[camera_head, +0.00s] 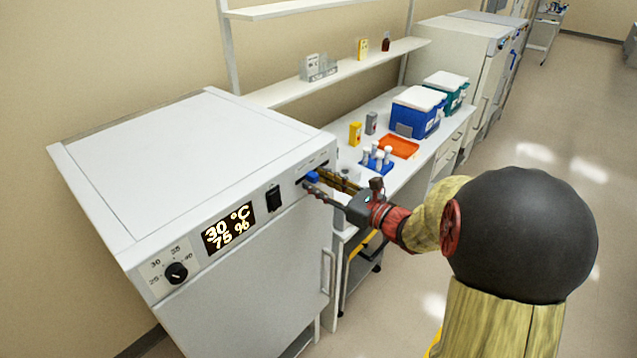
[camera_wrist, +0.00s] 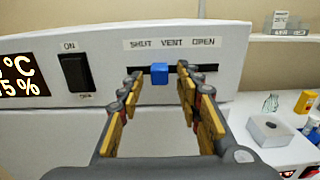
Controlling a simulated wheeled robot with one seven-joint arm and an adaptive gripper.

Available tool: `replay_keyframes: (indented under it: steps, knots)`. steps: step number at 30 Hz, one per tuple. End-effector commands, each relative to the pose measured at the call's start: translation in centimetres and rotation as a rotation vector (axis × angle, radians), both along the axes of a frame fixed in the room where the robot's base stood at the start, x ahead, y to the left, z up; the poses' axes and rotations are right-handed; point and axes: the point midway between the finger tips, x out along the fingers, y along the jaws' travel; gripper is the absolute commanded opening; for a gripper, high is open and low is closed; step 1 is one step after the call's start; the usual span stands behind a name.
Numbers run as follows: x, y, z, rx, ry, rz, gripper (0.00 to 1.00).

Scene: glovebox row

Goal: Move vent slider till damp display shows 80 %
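The vent slider (camera_wrist: 159,73) is a small blue knob in a dark slot marked SHUT, VENT and OPEN. It sits left of the slot's middle, towards SHUT. In the head view the blue slider (camera_head: 313,176) is at the right end of the white cabinet's front panel. The damp display (camera_head: 229,228) reads 30 °C and 75 %. My gripper (camera_wrist: 159,88) is open, one finger on each side of the slider, with a gap showing on both sides. In the head view my gripper (camera_head: 316,184) reaches the panel from the right.
A black ON switch (camera_wrist: 75,72) lies left of the slot, and a temperature dial (camera_head: 176,272) is further left. A door handle (camera_head: 328,270) stands out below. The bench to the right holds a blue tube rack (camera_head: 377,166), an orange tray (camera_head: 398,146) and a blue box (camera_head: 415,112).

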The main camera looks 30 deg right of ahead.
Motion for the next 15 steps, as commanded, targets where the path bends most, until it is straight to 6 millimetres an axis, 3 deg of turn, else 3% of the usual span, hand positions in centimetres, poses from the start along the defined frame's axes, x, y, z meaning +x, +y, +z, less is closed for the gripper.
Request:
replay_keyframes:
  steps: [15]
  knots:
    - [-8.3,-3.1,0.0,0.000,0.000,-0.005,0.35]
